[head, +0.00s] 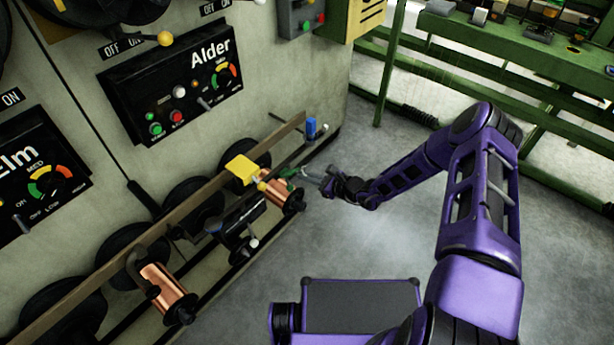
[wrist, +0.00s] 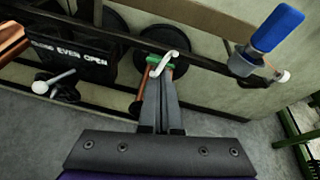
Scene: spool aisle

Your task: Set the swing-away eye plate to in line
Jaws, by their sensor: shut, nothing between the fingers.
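A small green piece (head: 289,172) sits at the rail by the copper spool; I take it for the swing-away eye plate, but it is too small to be sure. In the wrist view the green piece (wrist: 160,66) lies across my fingertips, with a pale curved hook (wrist: 168,56) rising beside it. My gripper (head: 310,174) is shut and empty, reaching in from the right. In the wrist view my gripper (wrist: 161,82) is right at the green piece; I cannot tell whether it touches. The fingers hide part of the plate, and its angle is unclear.
A blue-handled part (head: 311,126) stands at the rail's far end, and it also shows in the wrist view (wrist: 277,30). A yellow block (head: 242,168), copper spools (head: 165,287) and a white-knobbed lever (head: 254,243) line the rail (head: 75,296). The floor (head: 345,235) is clear.

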